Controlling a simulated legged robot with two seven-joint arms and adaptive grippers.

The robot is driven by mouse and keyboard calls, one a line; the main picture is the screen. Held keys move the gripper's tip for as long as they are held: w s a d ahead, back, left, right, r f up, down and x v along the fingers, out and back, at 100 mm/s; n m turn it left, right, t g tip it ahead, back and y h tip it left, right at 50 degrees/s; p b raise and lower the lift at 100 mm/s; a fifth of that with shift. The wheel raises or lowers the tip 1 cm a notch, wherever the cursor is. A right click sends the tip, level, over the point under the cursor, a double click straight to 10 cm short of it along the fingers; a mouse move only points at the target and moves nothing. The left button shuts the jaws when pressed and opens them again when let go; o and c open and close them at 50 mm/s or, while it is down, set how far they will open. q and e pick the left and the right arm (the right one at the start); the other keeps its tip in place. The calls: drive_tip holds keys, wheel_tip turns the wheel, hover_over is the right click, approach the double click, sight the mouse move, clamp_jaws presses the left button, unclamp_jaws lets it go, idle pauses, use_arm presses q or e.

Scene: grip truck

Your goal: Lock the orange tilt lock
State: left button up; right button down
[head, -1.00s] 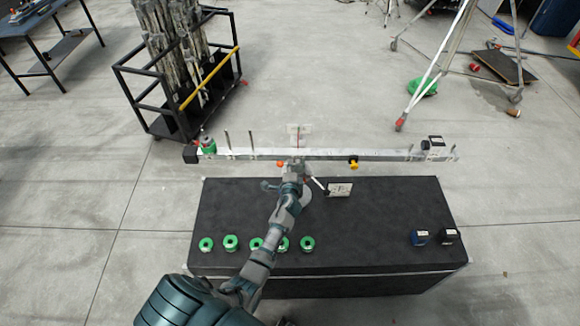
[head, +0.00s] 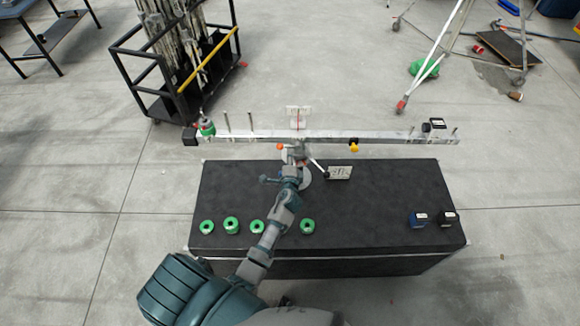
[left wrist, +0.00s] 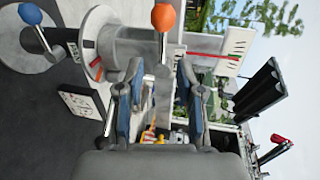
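The tilt lock's orange ball knob (head: 279,147) sits just below the long balance beam (head: 250,134), left of its central support. In the left wrist view the orange ball (left wrist: 164,17) is near the top, on a thin stem beyond the fingertips. My left gripper (left wrist: 157,72) is open, with nothing seen between its two fingers, and the ball is apart from them. In the head view my left gripper (head: 291,166) is in front of the support, slightly nearer than the knob, and hides part of the stand. My right gripper is not in view.
The black table (head: 390,195) carries several green weights (head: 231,225) and two dark blocks (head: 419,219). A black cart (head: 172,100) stands behind, at left.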

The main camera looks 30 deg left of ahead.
use_arm(q)
drive_tip(key=v, duration=0.6)
drive_tip(key=shift+s+d, duration=0.15)
drive_tip(key=shift+d, duration=0.05)
drive_tip(key=shift+a, duration=0.1)
